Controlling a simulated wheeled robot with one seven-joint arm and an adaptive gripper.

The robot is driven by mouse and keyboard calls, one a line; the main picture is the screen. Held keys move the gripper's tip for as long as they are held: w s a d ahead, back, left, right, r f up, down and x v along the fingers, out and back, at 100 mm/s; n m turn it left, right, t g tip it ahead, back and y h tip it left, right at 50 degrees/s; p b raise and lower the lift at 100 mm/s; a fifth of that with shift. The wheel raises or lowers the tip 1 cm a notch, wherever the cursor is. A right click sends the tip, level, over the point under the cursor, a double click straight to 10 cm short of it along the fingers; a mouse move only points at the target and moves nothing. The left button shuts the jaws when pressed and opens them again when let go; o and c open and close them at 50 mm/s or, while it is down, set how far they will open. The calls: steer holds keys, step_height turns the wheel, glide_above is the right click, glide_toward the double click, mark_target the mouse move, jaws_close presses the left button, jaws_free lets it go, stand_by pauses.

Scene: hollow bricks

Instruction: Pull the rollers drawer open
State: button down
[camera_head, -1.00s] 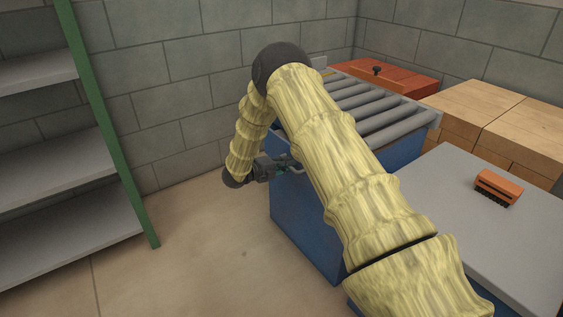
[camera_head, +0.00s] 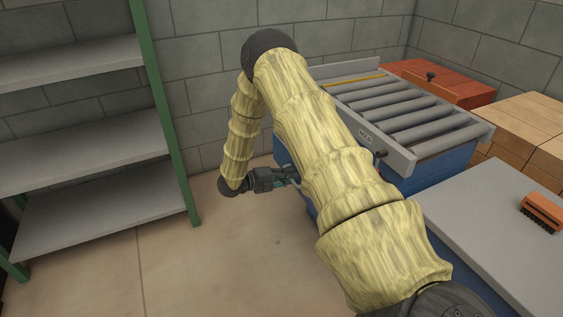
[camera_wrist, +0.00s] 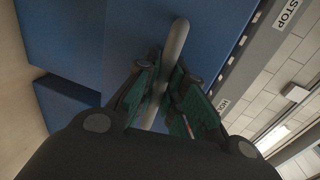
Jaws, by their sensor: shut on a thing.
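The rollers drawer shows as a broad blue front (camera_wrist: 90,45) in the wrist view, with a pale grey bar handle (camera_wrist: 178,38) running across it. My gripper (camera_wrist: 168,85) is shut on the handle, with one green-padded finger on each side of the bar. In the head view my gripper (camera_head: 288,181) is at the left end of the blue roller unit (camera_head: 437,172), low beside its blue face. My arm hides most of that face, so I cannot tell how far the drawer stands out.
Grey rollers (camera_head: 400,104) top the unit. Grey shelves (camera_head: 90,147) stand left. The floor (camera_head: 215,265) between is clear.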

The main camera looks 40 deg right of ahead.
steer(key=shift+a, duration=0.1)
steer(key=c, duration=1.8)
jaws_free()
steer(key=shift+o, duration=0.2)
steer(key=shift+w+a, duration=0.1)
steer(key=v, duration=1.1)
steer(key=shift+a, duration=0.35)
steer(key=shift+w, duration=0.15)
